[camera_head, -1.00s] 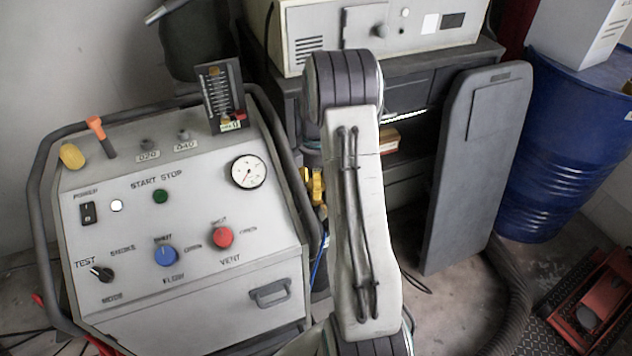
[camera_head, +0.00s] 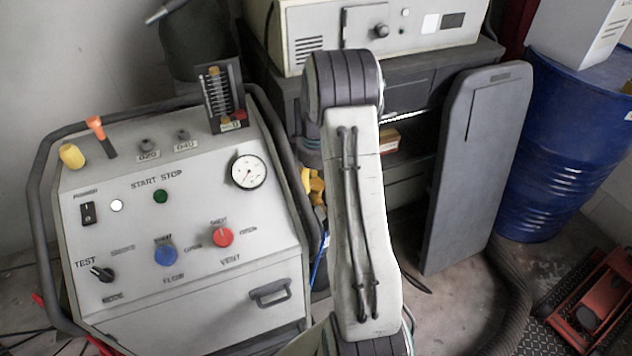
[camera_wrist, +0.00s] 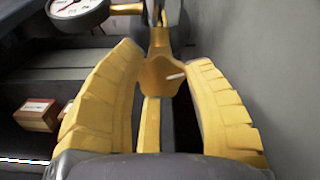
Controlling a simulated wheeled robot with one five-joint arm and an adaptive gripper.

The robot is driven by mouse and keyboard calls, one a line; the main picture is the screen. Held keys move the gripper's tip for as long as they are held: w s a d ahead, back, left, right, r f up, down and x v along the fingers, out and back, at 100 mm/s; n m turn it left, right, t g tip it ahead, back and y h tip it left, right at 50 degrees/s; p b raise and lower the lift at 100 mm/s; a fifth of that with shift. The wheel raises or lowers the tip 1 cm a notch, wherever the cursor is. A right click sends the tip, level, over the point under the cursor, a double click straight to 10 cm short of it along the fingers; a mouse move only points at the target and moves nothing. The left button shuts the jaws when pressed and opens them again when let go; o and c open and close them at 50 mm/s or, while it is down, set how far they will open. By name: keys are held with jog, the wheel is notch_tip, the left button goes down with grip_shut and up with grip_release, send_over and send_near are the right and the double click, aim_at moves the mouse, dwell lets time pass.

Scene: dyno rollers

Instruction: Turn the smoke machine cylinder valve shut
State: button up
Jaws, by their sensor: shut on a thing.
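In the wrist view, my gripper (camera_wrist: 163,62) has two ribbed yellow fingers reaching forward on either side of a yellow valve handle (camera_wrist: 160,78). The fingertips are closed on the handle, which has a small pale pin on it. A round white-faced gauge (camera_wrist: 78,8) shows at the top left, close to the valve. In the head view, my arm hides most of the valve area; only yellow parts (camera_head: 314,186) show left of the arm, and I cannot tell whether they are fingers or handle. The cylinder body is mostly hidden.
A grey control console (camera_head: 190,215) with knobs and a tube rail stands at left, close to my arm. A dark cabinet (camera_head: 420,80) is behind, with a small box (camera_wrist: 37,114) on its shelf. A grey panel (camera_head: 470,190) and blue drum (camera_head: 550,140) stand right.

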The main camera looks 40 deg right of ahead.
jog(key=m, duration=0.5)
jog(key=shift+s+f+m, duration=0.1)
jog(key=shift+m, duration=0.2)
jog(key=m, duration=0.5)
jog(key=shift+m, duration=0.4)
jog(key=o, duration=1.2)
